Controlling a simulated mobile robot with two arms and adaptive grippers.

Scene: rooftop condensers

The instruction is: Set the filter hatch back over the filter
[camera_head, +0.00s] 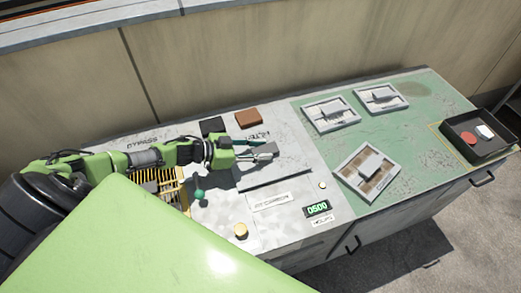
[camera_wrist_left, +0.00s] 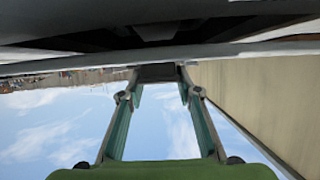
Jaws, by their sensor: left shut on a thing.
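The filter hatch (camera_head: 285,172) is a flat grey panel with a dark front edge, on or just above the light grey left part of the cabinet top. My left gripper (camera_head: 264,152) reaches over it from the left and is shut on its handle. In the left wrist view the two fingers close on a dark block (camera_wrist_left: 157,73) below the panel's edge. A yellow slatted part (camera_head: 168,186), perhaps the filter, lies left of the hatch, partly hidden by my arm and body. Whether the hatch touches the top is unclear. My right gripper is not in view.
A green teal-knobbed lever (camera_head: 199,194), a yellow knob (camera_head: 241,231) and a display (camera_head: 317,208) stand near the hatch. Brown (camera_head: 248,118) and black (camera_head: 212,126) blocks lie behind. Framed switch panels (camera_head: 367,172) and a black tray (camera_head: 479,151) are to the right.

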